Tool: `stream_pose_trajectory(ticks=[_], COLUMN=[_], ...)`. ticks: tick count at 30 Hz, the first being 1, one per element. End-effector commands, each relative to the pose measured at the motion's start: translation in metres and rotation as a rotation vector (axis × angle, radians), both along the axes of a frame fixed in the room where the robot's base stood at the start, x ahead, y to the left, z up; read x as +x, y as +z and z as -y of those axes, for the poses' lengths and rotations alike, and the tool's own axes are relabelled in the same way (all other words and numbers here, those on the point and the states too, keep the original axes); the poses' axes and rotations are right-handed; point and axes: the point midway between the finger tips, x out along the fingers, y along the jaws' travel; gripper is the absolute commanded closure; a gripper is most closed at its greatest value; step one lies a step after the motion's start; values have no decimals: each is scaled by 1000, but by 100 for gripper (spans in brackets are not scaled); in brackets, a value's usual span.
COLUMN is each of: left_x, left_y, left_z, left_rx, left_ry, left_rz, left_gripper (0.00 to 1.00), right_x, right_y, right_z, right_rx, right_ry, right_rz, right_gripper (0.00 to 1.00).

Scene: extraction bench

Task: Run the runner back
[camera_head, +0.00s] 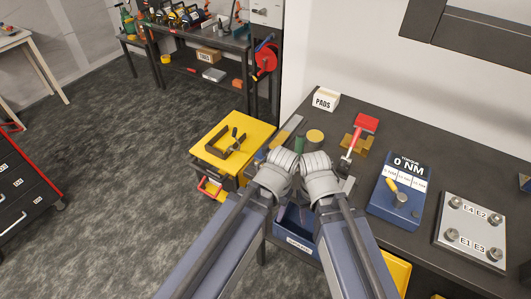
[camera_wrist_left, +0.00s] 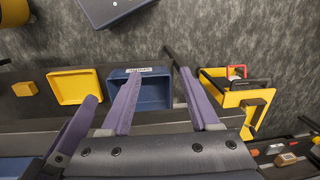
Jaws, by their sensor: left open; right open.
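I cannot make out for certain which thing is the runner. A red-headed tool (camera_head: 357,135) with a pale shaft lies slanted over a brown block on the bench, just beyond my wrists. My right gripper (camera_head: 320,168) is over the bench's near edge, its fingers mostly hidden behind the wrist. My left gripper is beside it, hidden by its wrist in the head view. In the left wrist view the left gripper (camera_wrist_left: 158,73) is open, its two fingers apart with nothing between them, above a blue bin (camera_wrist_left: 152,106).
A yellow-topped stand (camera_head: 212,158) with a black clamp is left of the bench. A blue torque unit (camera_head: 398,215) and a grey plate (camera_head: 455,245) with several studs lie to the right. A PADS box (camera_head: 326,100) is at the back. A yellow tray (camera_wrist_left: 76,87) shows below.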

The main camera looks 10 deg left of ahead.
Motion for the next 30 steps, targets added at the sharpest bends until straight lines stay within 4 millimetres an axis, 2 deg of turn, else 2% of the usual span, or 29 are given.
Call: stream_pose_trajectory(ticks=[2,4,8,9,12,15,18,20,30], left_x=[5,26,98,121,171,206,225,230,229], left_y=[3,15,51,61,82,96,102,103,93], left_z=[0,1,-6,-11,-26,-41,-51,-54,-55], left_rx=[-2,-8,-36,-45,-69,-86,-96,-98,-101], left_ry=[9,46,192,244,362,453,507,524,529], left_rz=[1,5,20,25,37,45,50,52,53], left_gripper=[38,38,38,38,38,38,38,38,38], right_x=[0,0,0,0,0,0,0,0,0], right_y=[4,16,52,62,83,97,103,104,94], right_z=[0,0,0,0,0,0,0,0,0], right_rx=[0,0,1,1,2,2,3,3,2], right_ry=[0,-1,-5,-6,-9,-11,-12,-13,-12], right_rz=[0,0,0,0,0,1,0,0,1], right_gripper=[50,50,50,50,50,50,50,50,50])
